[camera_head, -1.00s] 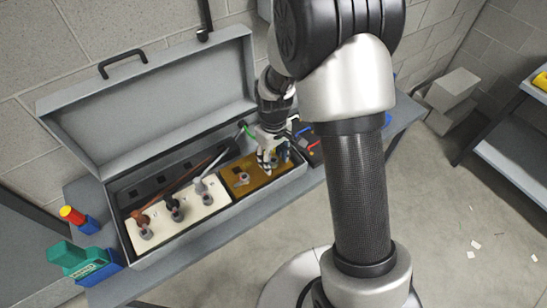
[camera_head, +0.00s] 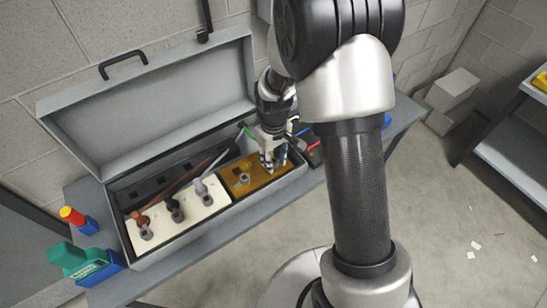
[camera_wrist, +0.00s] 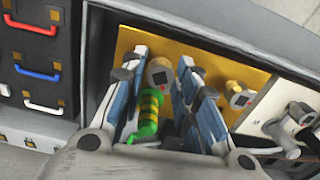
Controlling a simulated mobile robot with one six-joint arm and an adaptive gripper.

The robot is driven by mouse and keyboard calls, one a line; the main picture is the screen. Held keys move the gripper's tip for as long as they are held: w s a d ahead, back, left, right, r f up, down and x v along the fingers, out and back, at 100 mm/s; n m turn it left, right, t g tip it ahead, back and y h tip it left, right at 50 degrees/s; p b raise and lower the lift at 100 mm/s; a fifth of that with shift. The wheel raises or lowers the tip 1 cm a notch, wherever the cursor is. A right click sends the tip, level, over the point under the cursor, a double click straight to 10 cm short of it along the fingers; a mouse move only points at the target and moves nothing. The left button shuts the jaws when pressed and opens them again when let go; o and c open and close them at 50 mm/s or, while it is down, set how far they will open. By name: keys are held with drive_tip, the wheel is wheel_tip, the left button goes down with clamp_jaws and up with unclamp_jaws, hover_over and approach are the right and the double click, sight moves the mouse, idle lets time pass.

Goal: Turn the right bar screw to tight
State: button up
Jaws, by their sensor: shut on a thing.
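The brass bar (camera_head: 238,190) is a flat gold plate in the right part of the open grey box, and also shows in the wrist view (camera_wrist: 205,60). The right bar screw (camera_wrist: 160,73) is a round light head with a dark square mark, above a green-and-yellow striped cable (camera_wrist: 149,110). My gripper (camera_head: 272,162) points down over the bar's right end. In the wrist view its blue-grey fingers (camera_wrist: 160,80) stand on both sides of the right screw, shut on it. The left bar screw (camera_head: 243,178) stands free beside it, also in the wrist view (camera_wrist: 240,95).
A white block (camera_head: 190,214) with several cable terminals fills the box's left part. The raised lid (camera_head: 150,105) stands behind. A dark panel with coloured handles (camera_wrist: 38,70) lies beside the box.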

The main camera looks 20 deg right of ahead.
drive_tip(key=shift+m+p, duration=0.5)
drive_tip(key=shift+m, duration=2.5)
drive_tip(key=o, duration=1)
drive_tip(key=shift+r, duration=0.1)
wheel_tip(320, 180, up, 12)
drive_tip(key=shift+f, duration=0.1)
